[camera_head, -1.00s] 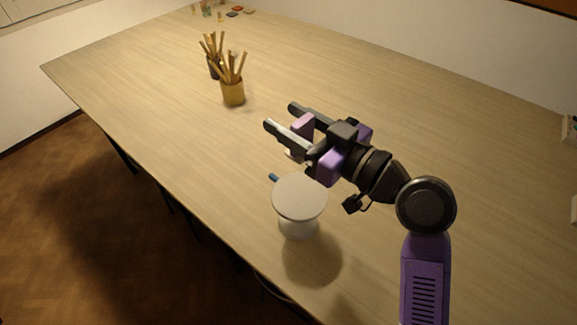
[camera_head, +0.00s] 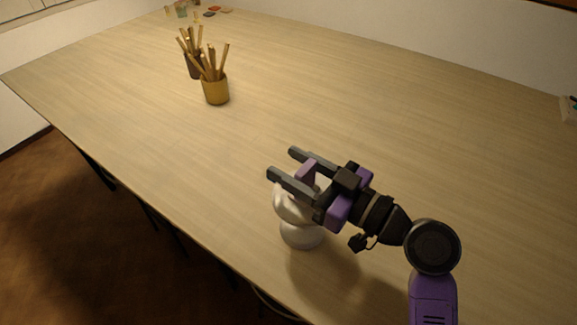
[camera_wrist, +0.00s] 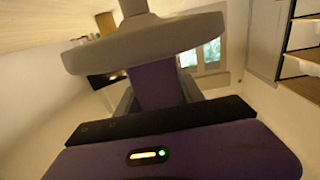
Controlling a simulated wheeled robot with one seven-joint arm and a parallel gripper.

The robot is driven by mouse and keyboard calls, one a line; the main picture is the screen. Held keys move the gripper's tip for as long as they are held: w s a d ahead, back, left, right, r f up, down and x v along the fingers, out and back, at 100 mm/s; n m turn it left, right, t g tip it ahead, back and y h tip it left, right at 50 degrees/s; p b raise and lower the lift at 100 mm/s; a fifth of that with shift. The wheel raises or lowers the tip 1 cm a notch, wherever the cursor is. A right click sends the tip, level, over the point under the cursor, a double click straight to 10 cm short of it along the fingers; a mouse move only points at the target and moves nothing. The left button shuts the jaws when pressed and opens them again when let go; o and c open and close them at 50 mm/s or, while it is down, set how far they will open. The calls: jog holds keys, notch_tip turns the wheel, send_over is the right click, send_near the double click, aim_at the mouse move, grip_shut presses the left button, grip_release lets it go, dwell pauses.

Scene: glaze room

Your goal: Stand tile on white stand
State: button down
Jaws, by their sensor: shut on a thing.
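The tile (camera_head: 306,171) is a small lilac piece between the fingers of my gripper (camera_head: 290,164) in the head view. My gripper is shut on it. The white stand (camera_head: 301,236), with a round top and a narrower foot, is on the table below my gripper, which partly covers its top. In the wrist view, which looks upside down, the tile (camera_wrist: 157,86) is a purple upright piece meeting the edge of the stand's disc (camera_wrist: 145,43). The tile is over the disc; I cannot tell whether they touch.
The long wooden table (camera_head: 330,95) is mostly clear. A yellow cup of brushes (camera_head: 216,90) and a dark cup of brushes (camera_head: 193,66) stand toward the far left. Small jars (camera_head: 180,10) are at the far end. The table's edge is close to the stand.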

jog(key=shift+r, duration=0.1)
jog(key=c, duration=0.7)
grip_release()
jog(key=shift+s+d, duration=0.15)
jog(key=shift+d, duration=0.15)
jog(key=b+v, duration=0.3)
jog(key=v, duration=0.8)
jog(key=shift+s+d, duration=0.1)
jog(key=shift+s, duration=0.1)
